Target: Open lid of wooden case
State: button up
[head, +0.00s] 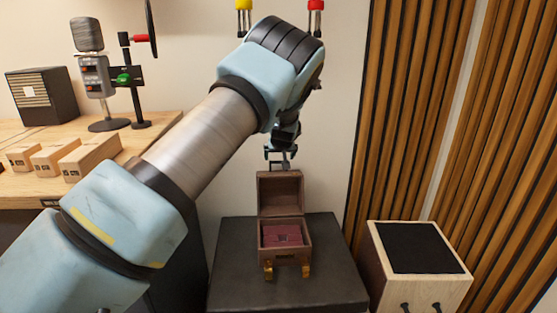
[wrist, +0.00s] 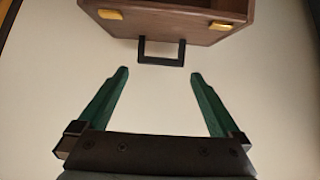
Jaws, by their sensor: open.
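The wooden case (head: 285,256) stands on a dark low stand, with brass feet or clasps at its front. Its lid (head: 281,193) is raised upright at the back, and reddish contents (head: 282,236) show inside. In the wrist view, a brown wooden part of the case (wrist: 200,22) with brass pieces and a dark handle (wrist: 162,51) lies at the top. My gripper (head: 281,160) is just above the lid in the head view. In the wrist view its green fingers (wrist: 160,75) are apart and empty, with the handle just beyond their tips and not between them.
The dark stand (head: 235,285) has bare top around the case. A light wooden box with a black top (head: 420,248) stands to the right, by slatted wall panels (head: 410,110). A desk (head: 30,190) with small boxes and a microphone (head: 95,75) is at left.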

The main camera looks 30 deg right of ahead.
aim_at(279, 172)
jog(key=shift+x, duration=1.9)
jog(key=shift+c, duration=0.4)
grip_shut()
